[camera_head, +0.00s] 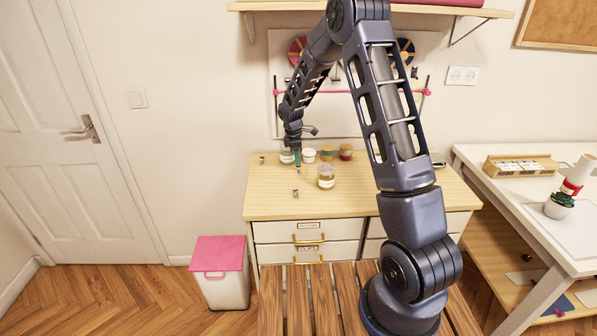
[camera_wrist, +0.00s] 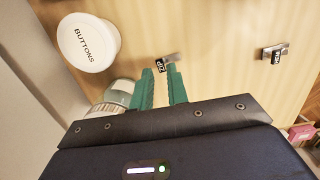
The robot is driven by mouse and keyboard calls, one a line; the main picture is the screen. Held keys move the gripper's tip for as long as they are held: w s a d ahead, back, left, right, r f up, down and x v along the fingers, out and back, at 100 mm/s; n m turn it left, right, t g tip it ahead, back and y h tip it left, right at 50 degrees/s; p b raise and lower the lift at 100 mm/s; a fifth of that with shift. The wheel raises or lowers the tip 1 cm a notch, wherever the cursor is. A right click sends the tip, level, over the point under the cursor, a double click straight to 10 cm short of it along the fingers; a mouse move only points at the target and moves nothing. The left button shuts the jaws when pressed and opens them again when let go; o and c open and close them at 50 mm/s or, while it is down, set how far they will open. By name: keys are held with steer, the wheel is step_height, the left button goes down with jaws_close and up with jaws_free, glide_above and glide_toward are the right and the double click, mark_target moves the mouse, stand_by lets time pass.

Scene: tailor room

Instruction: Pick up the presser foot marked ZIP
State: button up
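The presser foot marked ZIP (camera_wrist: 161,65) is a small metal piece with a black label. In the wrist view it lies on the wooden top, at the ends of my green fingers. My gripper (camera_wrist: 161,70) is open, with a clear gap between the fingers and nothing visibly clamped. Whether the fingertips touch the foot or are still above it I cannot tell. A second presser foot (camera_wrist: 275,53) with a black label lies to the right; its lettering is hard to read. In the head view my gripper (camera_head: 297,163) is low over the cabinet top, left of the middle.
A white-lidded jar marked BUTTONS (camera_wrist: 88,42) stands left of my fingers in the wrist view. Another jar (camera_wrist: 122,92) sits close beside the left finger, partly hidden. In the head view a jar (camera_head: 326,177) stands on the cabinet top (camera_head: 270,206); the front is mostly clear.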

mark_target(299, 169)
steer(key=shift+d+f, duration=0.1)
steer(key=shift+f, duration=1.45)
jaws_close()
steer(key=shift+r, duration=0.15)
